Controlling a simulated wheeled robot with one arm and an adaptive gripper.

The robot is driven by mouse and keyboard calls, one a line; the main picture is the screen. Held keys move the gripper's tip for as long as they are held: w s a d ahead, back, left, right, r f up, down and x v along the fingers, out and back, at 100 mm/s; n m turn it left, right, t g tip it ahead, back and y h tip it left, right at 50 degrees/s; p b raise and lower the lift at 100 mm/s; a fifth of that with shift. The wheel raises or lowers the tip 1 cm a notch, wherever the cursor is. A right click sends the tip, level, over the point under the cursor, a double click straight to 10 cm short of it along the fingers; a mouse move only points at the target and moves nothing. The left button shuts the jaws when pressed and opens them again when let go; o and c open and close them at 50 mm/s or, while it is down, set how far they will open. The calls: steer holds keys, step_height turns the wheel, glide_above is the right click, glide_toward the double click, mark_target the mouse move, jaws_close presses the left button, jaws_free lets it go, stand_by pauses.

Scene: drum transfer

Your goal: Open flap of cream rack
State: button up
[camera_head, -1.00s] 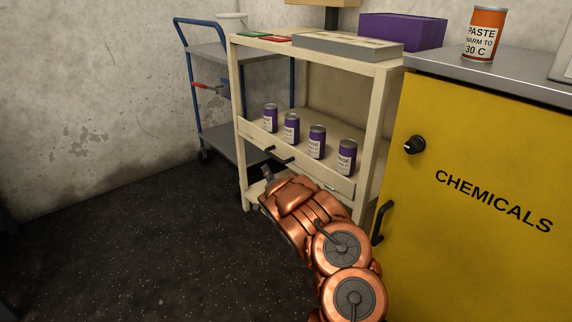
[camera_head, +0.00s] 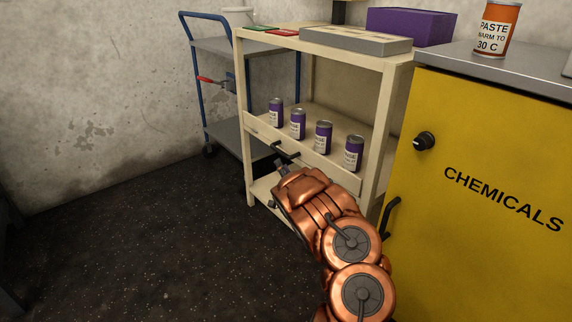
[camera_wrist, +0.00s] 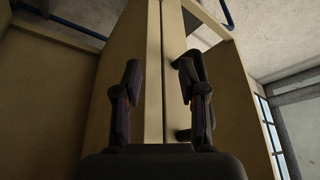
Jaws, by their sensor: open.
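The cream rack (camera_head: 380,130) stands left of the yellow cabinet. Its flap (camera_head: 322,167) is an upright cream strip along the front of the middle shelf, with a black bar handle (camera_head: 287,153). The flap looks closed. My gripper (camera_head: 276,184) is just below the handle, in front of the rack, and partly hidden by my copper arm. In the wrist view my gripper (camera_wrist: 158,70) is open, with cream rack surfaces beyond the fingers. A dark bar, seemingly the handle (camera_wrist: 181,135), shows behind the right finger; contact cannot be told.
Several purple cans (camera_head: 323,137) stand on the shelf behind the flap. A grey tray (camera_head: 355,41) and purple box (camera_head: 410,26) are above. The yellow cabinet (camera_head: 480,150) is close on the right. A blue-framed trolley (camera_head: 238,130) stands behind left. The floor at left is clear.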

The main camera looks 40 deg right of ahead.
steer(key=s+a+f+y, duration=0.1)
steer(key=s+a, duration=0.2)
steer(key=a, duration=0.2)
steer(key=shift+s+a+f+n, duration=0.2)
steer(key=shift+s+n, duration=0.1)
steer(key=shift+w+r, duration=0.1)
